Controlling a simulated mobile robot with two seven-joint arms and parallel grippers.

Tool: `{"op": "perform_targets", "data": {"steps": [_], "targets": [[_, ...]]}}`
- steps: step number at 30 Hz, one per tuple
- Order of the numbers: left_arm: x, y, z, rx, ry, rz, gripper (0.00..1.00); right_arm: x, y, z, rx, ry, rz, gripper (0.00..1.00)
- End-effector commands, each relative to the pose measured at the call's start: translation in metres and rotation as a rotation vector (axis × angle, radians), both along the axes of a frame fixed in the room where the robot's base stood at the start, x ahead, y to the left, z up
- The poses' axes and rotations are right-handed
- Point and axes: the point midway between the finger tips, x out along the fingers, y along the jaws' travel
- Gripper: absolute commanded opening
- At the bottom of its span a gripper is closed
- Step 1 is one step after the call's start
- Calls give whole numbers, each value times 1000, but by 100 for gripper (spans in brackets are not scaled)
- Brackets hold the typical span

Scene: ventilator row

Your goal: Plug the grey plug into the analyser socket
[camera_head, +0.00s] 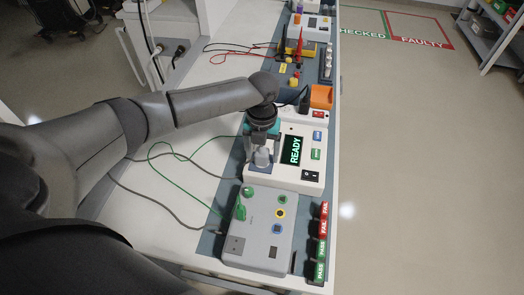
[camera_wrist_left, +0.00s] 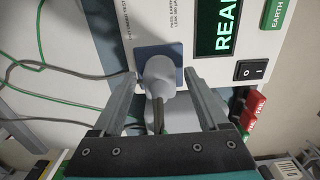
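The grey plug (camera_wrist_left: 159,78) stands at the blue analyser socket (camera_wrist_left: 180,54), its front against the socket face; the pins are hidden. Its cord hangs down between my fingers. The socket is on the white analyser (camera_head: 312,180), whose green screen (camera_head: 294,150) reads READY. In the head view the plug (camera_head: 262,158) shows below my left gripper (camera_head: 262,152). In the wrist view my left gripper (camera_wrist_left: 160,80) is open, one finger on each side of the plug, with gaps visible between the fingers and the plug. My right gripper is not in view.
A grey box (camera_head: 262,215) with a green clip (camera_head: 240,210) stands just in front of the analyser. Red and green PASS/FAIL tags (camera_head: 321,240) stand at the bench's right edge. Green and grey leads (camera_head: 160,155) lie on the white bench left. A yellow tester (camera_head: 289,72) stands farther back.

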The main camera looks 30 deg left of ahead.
Motion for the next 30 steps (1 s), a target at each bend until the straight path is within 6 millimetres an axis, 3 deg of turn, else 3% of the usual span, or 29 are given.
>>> {"op": "perform_targets", "data": {"steps": [11, 17, 24, 30], "targets": [[1, 0, 8, -1, -1, -1, 79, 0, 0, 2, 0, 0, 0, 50], [1, 0, 46, 0, -5, -1, 79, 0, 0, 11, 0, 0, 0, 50], [1, 0, 105, 0, -4, -1, 79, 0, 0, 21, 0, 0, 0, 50], [1, 0, 139, 1, -3, 0, 79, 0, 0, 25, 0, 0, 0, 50]]}}
